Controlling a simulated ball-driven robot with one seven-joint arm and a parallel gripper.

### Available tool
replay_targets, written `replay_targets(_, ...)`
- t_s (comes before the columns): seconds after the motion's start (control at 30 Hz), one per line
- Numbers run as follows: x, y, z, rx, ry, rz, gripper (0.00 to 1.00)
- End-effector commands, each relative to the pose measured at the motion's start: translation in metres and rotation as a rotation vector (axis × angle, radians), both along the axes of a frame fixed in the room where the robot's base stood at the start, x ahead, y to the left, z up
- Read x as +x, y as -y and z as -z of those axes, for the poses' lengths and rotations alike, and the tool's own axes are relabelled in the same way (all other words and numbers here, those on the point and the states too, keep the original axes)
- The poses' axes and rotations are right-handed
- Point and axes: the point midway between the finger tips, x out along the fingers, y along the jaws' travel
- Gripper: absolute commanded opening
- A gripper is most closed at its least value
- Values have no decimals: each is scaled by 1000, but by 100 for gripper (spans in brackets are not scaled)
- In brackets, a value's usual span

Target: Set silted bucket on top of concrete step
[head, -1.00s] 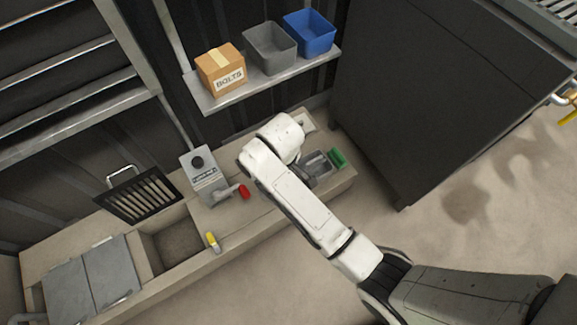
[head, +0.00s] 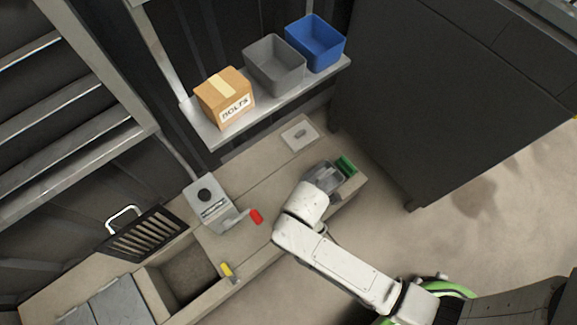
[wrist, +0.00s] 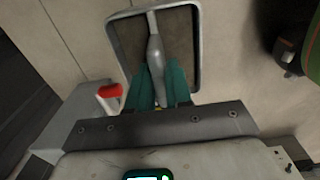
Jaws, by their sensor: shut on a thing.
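The silted bucket (head: 322,176) is a grey rectangular tub on the right part of the pale concrete ledge, partly covered by my wrist. In the wrist view, the bucket (wrist: 123,50) shows a grey rim, a dull brown inside and a bar handle across its middle. My gripper (wrist: 160,80) has its teal fingers shut on that handle. In the head view my wrist hides the fingers. The concrete ledge (head: 255,165) runs along the wall; which part of it is the step, I cannot tell. Whether the bucket touches the ledge is unclear.
A grey box with a red-handled lever (head: 256,216) stands left of the bucket. A green item (head: 346,164) is close on its right. A yellow-ended item (head: 227,270) lies by an open pit (head: 188,272). A shelf (head: 290,95) holds a carton and two bins.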

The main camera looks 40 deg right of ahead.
Motion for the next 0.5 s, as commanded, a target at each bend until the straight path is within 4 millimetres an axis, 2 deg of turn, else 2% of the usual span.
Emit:
replay_targets(0.03, 13, 4, 9, 0, 5, 5, 0)
replay_targets(0.23, 53, 18, 28, -1, 5, 6, 0)
replay_targets(0.5, 86, 30, 67, 0, 2, 3, 0)
